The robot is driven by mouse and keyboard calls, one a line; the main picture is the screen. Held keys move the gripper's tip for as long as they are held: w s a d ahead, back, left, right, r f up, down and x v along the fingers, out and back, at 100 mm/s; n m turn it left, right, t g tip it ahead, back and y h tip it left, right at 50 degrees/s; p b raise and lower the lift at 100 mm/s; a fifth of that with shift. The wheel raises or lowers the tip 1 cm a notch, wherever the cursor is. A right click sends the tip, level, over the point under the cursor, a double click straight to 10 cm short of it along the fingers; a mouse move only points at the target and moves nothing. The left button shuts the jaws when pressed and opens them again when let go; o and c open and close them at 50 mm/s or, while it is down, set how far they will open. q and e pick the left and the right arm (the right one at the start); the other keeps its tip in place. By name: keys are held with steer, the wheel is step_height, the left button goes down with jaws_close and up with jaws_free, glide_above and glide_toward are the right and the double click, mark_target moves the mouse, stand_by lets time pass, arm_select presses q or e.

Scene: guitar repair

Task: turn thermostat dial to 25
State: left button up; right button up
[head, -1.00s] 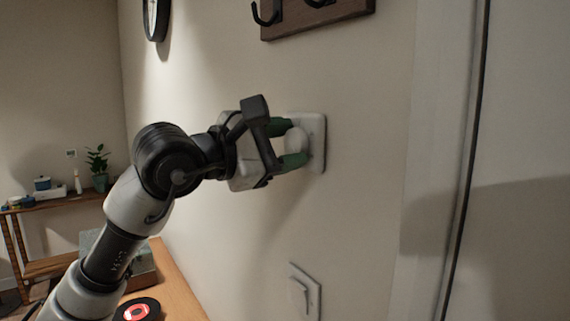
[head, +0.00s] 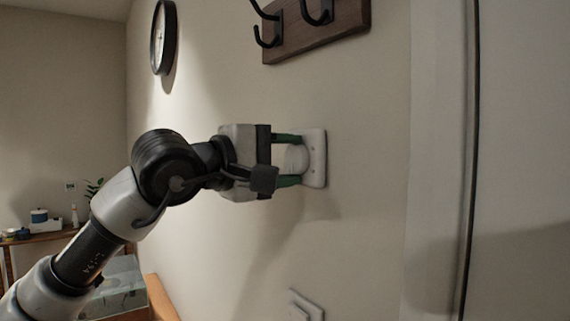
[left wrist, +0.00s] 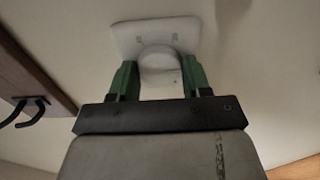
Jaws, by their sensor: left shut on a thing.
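The thermostat is a white plate (head: 317,158) on the wall with a round white dial (head: 296,158) standing out from it. In the left wrist view the plate (left wrist: 125,36) and the dial (left wrist: 160,72) show straight ahead. My left gripper (head: 289,159) has green fingers, one above and one below the dial in the head view, and is shut on it. In the left wrist view its fingers (left wrist: 158,80) lie on both sides of the dial. The dial's numbers cannot be read. My right gripper is not in view.
A wooden rack (head: 318,28) with black hooks is on the wall above. A white light switch (head: 306,305) is below. A round clock (head: 163,38) hangs at upper left. A door frame (head: 440,160) stands to the right.

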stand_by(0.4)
arm_select(q)
steer(key=o, duration=0.9)
steer(key=b+v, duration=0.3)
steer(key=v, duration=0.8)
steer(key=shift+d+f, duration=0.1)
steer(key=shift+d, duration=0.05)
